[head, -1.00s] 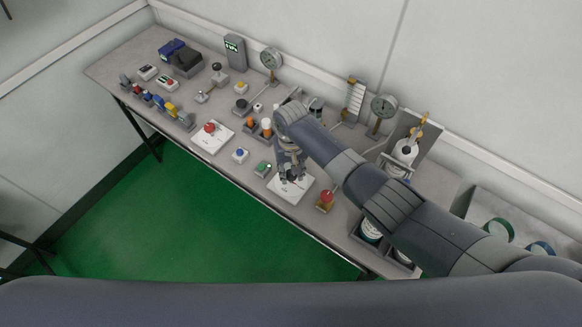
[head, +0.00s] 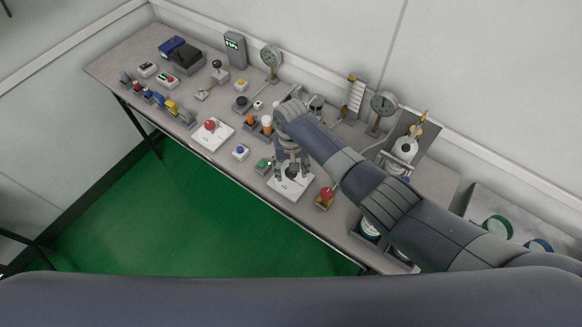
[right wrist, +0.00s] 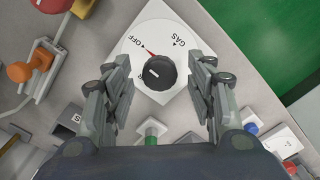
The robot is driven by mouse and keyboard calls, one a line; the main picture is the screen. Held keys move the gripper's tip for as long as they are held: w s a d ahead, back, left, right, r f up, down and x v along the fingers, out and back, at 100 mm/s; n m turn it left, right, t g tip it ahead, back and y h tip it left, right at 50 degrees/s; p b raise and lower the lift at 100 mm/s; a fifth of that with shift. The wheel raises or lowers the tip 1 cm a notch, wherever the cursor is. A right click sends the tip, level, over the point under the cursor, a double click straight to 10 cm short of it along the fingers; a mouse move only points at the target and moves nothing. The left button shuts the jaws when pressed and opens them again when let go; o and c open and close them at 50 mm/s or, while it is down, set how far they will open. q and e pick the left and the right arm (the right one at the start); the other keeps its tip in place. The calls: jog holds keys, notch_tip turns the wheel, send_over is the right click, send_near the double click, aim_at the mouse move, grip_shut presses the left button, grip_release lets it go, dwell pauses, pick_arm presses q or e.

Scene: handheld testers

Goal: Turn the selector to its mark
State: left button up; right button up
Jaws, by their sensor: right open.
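The selector is a round black knob (right wrist: 157,73) with a short white line, on a white plate (right wrist: 148,35) lettered OFF and GAS. A small red pointer lies at the knob's rim on the OFF side, and a small black triangle is beside GAS. The plate also shows near the bench's front edge in the head view (head: 283,189). My right gripper (right wrist: 161,76) is open, with its fingers spread on either side of the knob; I see gaps between them and the knob. In the head view the right gripper (head: 291,168) is over the plate. My left gripper is out of view.
A green button (head: 262,165) sits just left of the plate and a red knob on a yellowish base (head: 326,194) just right. A red mushroom button on a white plate (head: 210,126) is farther left. Gauges (head: 383,103) and a flask stand behind my arm.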

jog(key=shift+r, duration=0.1)
notch_tip(320, 180, up, 12)
dwell(0.5)
dwell(0.5)
